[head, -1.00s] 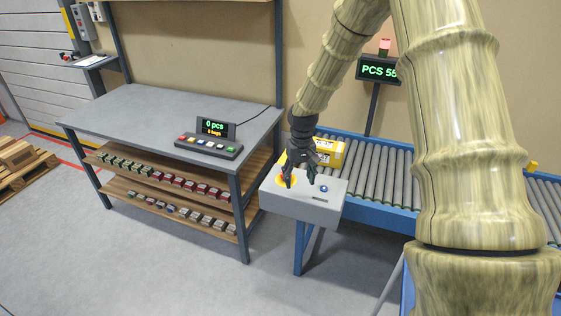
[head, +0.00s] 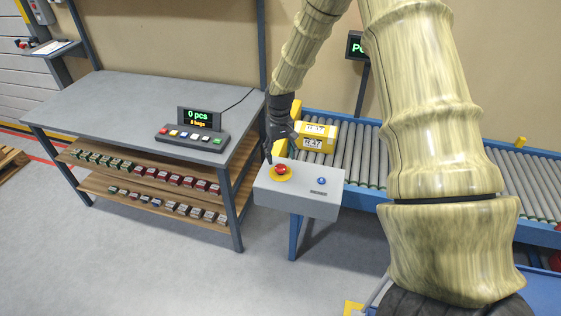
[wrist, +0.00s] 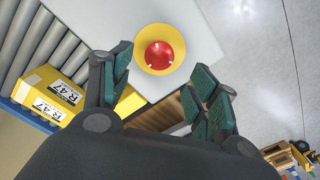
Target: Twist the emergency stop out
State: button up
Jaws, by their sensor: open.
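The emergency stop (head: 282,170) is a red mushroom button on a yellow round base, on top of a grey control box (head: 300,199) at the conveyor's end. It also shows in the wrist view (wrist: 160,55), ahead of and between the fingertips. My gripper (head: 280,150) is just behind and above the button in the head view. In the wrist view my gripper (wrist: 163,68) is open, with its green-padded fingers apart on either side and nothing between them. I cannot tell whether the button is pressed in.
A blue button (head: 322,181) sits right of the stop on the same box. A grey workbench (head: 120,98) with a keypad display (head: 195,130) stands at left. The floor in front is clear.

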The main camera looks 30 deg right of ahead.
aim_at(280, 166)
jog(key=shift+w+d+f+p, duration=0.1)
jog(key=shift+f+p, duration=0.05)
jog(key=shift+f, duration=0.45)
jog(key=shift+w+f+p, duration=0.1)
jog(key=shift+f+p, duration=0.05)
jog(key=shift+f, duration=0.45)
jog(key=shift+s+f, duration=0.45)
jog(key=shift+f, duration=0.1)
jog(key=shift+w+f+p, duration=0.3)
jog(key=shift+f+p, duration=0.1)
jog(key=shift+f, duration=0.55)
jog(key=shift+s, duration=0.1)
jog(key=shift+r, duration=0.1)
